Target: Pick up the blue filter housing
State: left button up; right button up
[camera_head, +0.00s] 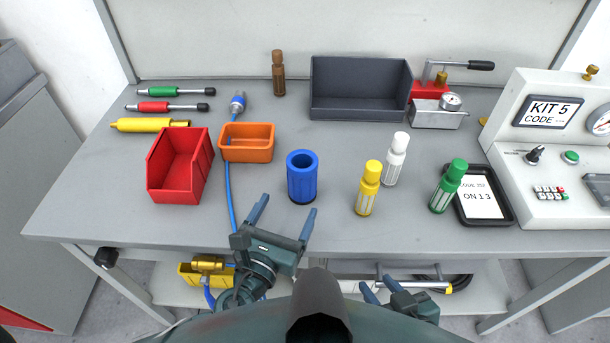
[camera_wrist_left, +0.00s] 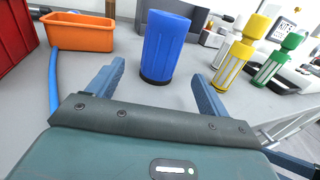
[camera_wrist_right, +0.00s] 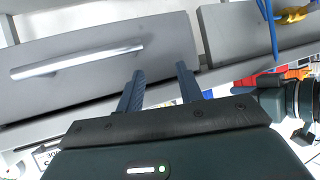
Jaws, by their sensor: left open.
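The blue filter housing (camera_head: 302,180) is a ribbed blue cylinder with an open top. It stands upright on the grey workbench, near its front middle. My left gripper (camera_head: 282,216) is open and empty just in front of it, with its two fingers spread toward it. In the left wrist view the housing (camera_wrist_left: 165,47) stands ahead, between and beyond the fingertips (camera_wrist_left: 159,75), not touched. My right gripper (camera_head: 384,290) is low in front of the bench edge. The right wrist view shows its fingers (camera_wrist_right: 159,75) apart with nothing between them.
A red bin (camera_head: 160,178) and orange bin (camera_head: 262,150) stand left of the housing, with a blue hose (camera_head: 229,190) between. Yellow (camera_head: 366,195), white (camera_head: 394,160) and green (camera_head: 446,188) cartridges stand right. A dark grey bin (camera_head: 360,105) is behind. Bare bench surrounds the housing.

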aim_at(296, 191)
pick_arm(q)
jog(key=x, duration=0.4)
jog(key=shift+w+d, duration=0.1)
jog(key=shift+w, duration=0.15)
jog(key=b+x, duration=0.1)
jog(key=x, duration=0.4)
jog(key=shift+w+d, duration=0.15)
jog(key=shift+w, duration=0.05)
jog(key=shift+w+d, duration=0.1)
jog(key=shift+w, duration=0.2)
pick_arm(e)
jog(key=shift+s+a+f, duration=0.25)
jog(key=shift+f, duration=0.25)
pick_arm(q)
jog(key=shift+c, duration=0.2)
